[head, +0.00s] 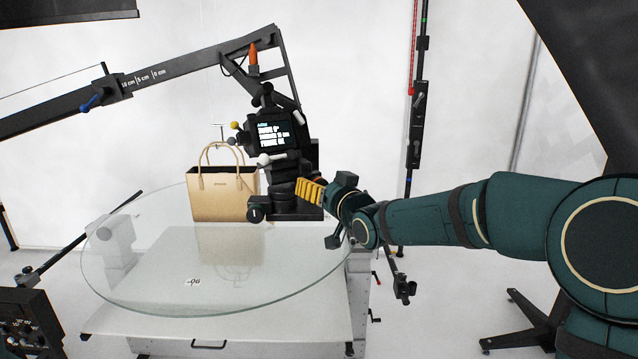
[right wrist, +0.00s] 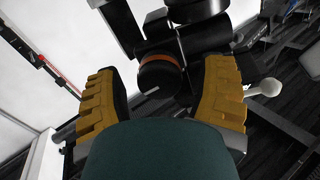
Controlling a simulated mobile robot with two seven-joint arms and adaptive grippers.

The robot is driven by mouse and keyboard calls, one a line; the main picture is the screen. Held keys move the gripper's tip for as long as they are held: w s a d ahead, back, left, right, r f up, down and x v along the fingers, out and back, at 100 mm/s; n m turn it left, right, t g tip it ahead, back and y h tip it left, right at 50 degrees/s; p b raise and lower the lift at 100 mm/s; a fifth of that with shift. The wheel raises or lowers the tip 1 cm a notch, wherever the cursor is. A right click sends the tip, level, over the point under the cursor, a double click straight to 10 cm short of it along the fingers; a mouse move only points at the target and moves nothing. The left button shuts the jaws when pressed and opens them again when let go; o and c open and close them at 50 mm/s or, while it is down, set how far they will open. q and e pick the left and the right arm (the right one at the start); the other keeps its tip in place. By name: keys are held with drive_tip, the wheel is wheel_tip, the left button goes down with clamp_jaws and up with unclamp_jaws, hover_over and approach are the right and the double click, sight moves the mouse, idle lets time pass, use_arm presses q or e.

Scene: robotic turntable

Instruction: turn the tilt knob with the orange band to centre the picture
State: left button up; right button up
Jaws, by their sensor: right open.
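In the right wrist view the tilt knob (right wrist: 160,80) is a black round knob with an orange band (right wrist: 158,57) around it and a small pale mark on its face. My right gripper (right wrist: 163,72) is open, with one yellow ribbed finger on each side of the knob. Gaps show between both fingers and the knob, so I see no contact. In the head view my right gripper (head: 310,191) is at the lower right of the black camera head, and a bit of orange shows beside it. The camera's lit screen (head: 272,135) carries small text. My left gripper is not in view.
A tan handbag (head: 222,200) stands on the round glass turntable (head: 130,275), left of the camera. A boom arm (head: 190,62) reaches over from the left. A white ball-ended lever (right wrist: 265,88) is just right of the right finger. A dark stand (head: 415,130) rises behind my right arm.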

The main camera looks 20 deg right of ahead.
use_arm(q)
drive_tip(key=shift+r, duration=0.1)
use_arm(e)
drive_tip(key=shift+w+a, duration=0.1)
drive_tip(key=shift+w, duration=0.25)
drive_tip(key=c, duration=1.2)
drive_tip(key=shift+f+n+b, duration=0.1)
drive_tip(key=shift+n+b, duration=0.4)
drive_tip(key=shift+b, duration=0.35)
drive_tip(key=n+b, duration=0.7)
drive_tip(key=b, duration=0.1)
drive_tip(key=shift+n+b, duration=0.35)
drive_tip(key=shift+n, duration=0.05)
drive_tip(key=shift+n+b, duration=0.95)
drive_tip(key=shift+n, duration=0.25)
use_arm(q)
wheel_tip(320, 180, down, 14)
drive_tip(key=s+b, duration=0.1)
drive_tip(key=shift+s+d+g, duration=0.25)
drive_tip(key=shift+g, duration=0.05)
use_arm(e)
drive_tip(key=shift+n, duration=1.5)
use_arm(q)
drive_tip(key=shift+b, duration=0.3)
use_arm(e)
drive_tip(key=shift+a, duration=0.1)
